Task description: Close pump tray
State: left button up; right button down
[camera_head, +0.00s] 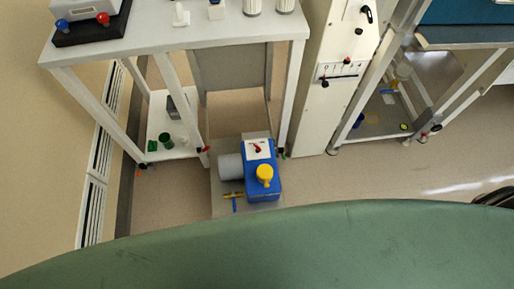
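The pump tray (219,204) is a flat grey tray low down near the floor, sticking out from under the white table. A blue pump (273,184) with a grey cylinder (230,167), a yellow cap (265,174) and a white plate with a red mark stands on it. A small yellow and blue T-shaped fitting (234,196) is at the tray's front left. Neither of my grippers is in view.
The white table (190,35) stands above, its legs on both sides of the tray. A low shelf (178,150) with a green cup is left. A white cabinet (312,110) stands right. A green curved surface (260,250) fills the bottom. Floor (335,180) to the right is clear.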

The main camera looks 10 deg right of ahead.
aim_at(230, 170)
jog(key=k+j, duration=0.2)
jog(key=k, duration=0.35)
jog(key=k+j, duration=0.2)
jog(key=k, duration=0.35)
jog(key=k+j, duration=0.2)
jog(key=k, duration=0.3)
